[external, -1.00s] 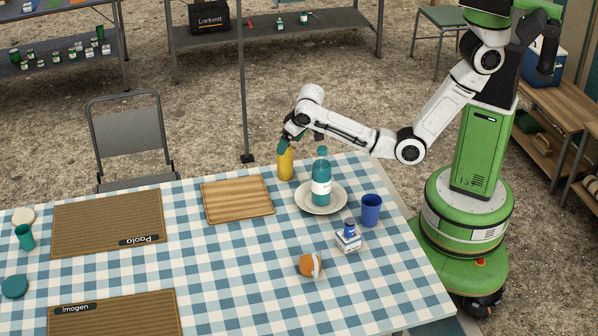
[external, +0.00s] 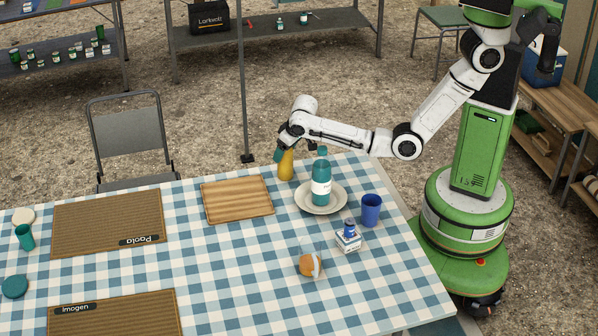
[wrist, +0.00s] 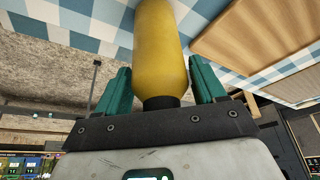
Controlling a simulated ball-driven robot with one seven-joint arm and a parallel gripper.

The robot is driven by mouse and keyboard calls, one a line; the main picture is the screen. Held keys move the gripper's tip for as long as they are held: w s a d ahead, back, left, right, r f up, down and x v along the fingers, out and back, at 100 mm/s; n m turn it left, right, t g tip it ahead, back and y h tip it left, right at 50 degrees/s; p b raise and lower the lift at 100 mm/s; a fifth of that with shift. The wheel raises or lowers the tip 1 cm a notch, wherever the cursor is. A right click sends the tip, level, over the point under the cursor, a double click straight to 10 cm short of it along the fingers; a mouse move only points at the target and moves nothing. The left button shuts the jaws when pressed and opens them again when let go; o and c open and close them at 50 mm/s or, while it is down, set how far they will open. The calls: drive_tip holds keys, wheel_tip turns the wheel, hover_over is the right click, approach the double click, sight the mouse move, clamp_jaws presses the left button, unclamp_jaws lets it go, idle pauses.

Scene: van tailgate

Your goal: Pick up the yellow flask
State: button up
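The yellow flask (external: 286,166) is at the far edge of the checked table, left of the plate with the teal bottle. It leans slightly, and I cannot tell whether its base touches the table. My gripper (external: 281,154) is at its upper part. In the wrist view the flask (wrist: 160,45) lies between the two teal fingers of my gripper (wrist: 160,75), its dark cap towards the palm.
The teal bottle (external: 321,178) stands on a plate (external: 336,207) close to the right. A wooden board (external: 236,200) lies to the left. A blue cup (external: 371,210), a small white box (external: 348,240) and an orange-and-white item (external: 309,265) are nearer. A chair (external: 128,135) stands behind.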

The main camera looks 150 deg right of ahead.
drive_tip(key=c, duration=0.8)
